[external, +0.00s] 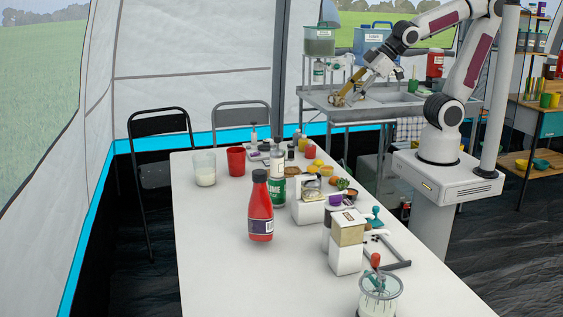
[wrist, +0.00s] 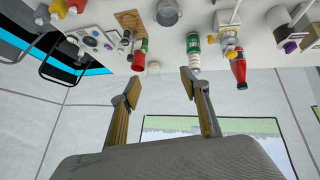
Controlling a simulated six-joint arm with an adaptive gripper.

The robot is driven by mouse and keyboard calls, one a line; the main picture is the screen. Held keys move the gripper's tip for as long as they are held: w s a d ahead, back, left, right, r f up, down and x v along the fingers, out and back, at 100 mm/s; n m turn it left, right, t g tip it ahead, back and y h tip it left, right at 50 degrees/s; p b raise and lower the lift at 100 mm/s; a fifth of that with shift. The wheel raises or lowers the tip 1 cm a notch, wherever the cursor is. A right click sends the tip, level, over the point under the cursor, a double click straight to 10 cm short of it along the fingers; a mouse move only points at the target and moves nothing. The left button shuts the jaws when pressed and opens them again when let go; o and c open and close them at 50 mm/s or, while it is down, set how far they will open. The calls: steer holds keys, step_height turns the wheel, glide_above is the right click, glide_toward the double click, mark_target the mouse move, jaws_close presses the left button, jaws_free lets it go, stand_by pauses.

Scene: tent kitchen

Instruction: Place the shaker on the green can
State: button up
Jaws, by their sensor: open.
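The green can (external: 279,191) stands upright on the white table, behind and right of the red sauce bottle. The pale grey shaker (external: 277,162) appears upright on top of the can, roughly in line with it. In the wrist view the scene is upside down; the green can (wrist: 193,43) and the pale shaker (wrist: 195,62) beyond its top end show in line there too. My gripper (external: 343,100) is raised at the back, near the metal sink stand, well away from both. Its fingers (wrist: 161,88) are spread, with nothing between them.
The red sauce bottle (external: 261,207) stands close in front of the can. A white and tan carton (external: 347,242) and a glass jar (external: 379,296) stand nearer the camera. A red cup (external: 236,161) is at the back left. The table's left front is clear.

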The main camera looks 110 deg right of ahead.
steer(key=s+a+g+y, duration=0.2)
steer(key=s+a, duration=0.5)
steer(key=s, duration=0.4)
steer(key=shift+s+a+f, duration=0.15)
